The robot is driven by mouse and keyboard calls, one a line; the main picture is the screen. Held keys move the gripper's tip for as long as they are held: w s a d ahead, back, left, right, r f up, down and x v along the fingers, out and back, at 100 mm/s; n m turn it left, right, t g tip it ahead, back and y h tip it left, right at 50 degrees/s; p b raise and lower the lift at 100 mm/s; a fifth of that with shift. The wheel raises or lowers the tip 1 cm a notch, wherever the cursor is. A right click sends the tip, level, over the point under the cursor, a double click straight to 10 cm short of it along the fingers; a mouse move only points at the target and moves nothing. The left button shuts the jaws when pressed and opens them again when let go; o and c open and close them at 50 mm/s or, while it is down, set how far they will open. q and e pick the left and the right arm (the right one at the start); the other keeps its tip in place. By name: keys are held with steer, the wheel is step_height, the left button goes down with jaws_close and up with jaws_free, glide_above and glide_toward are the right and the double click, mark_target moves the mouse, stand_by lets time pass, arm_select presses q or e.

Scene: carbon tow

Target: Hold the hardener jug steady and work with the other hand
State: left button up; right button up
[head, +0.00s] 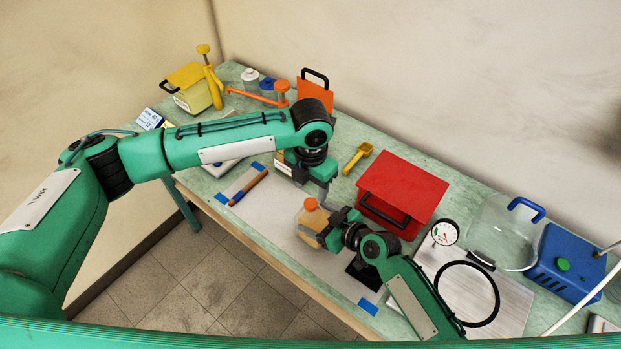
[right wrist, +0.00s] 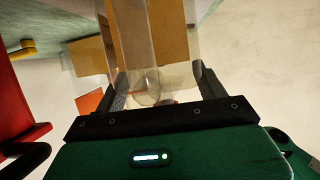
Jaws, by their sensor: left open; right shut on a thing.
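The hardener jug (head: 310,222) is a translucent jug with amber contents and an orange cap (head: 310,204). It stands on the pale mat near the middle of the table. My right gripper (head: 332,229) is shut on the jug from the right. In the right wrist view the clear jug (right wrist: 150,45) sits between the two dark fingers (right wrist: 162,92). My left gripper (head: 321,190) is open, just above and behind the orange cap. The arm above hides part of it, and I cannot tell whether it touches anything.
A red box (head: 405,185) with a black handle stands right of the jug, beside a yellow scoop (head: 358,157). A dial gauge (head: 445,232), black ring (head: 467,293), clear dome (head: 503,235) and blue unit (head: 570,263) fill the right end. The mat's front (head: 290,235) is clear.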

mark_target(311, 203)
arm_select(q)
step_height(311, 203, down, 6)
steer(key=shift+r, duration=0.1)
stand_by(0.4)
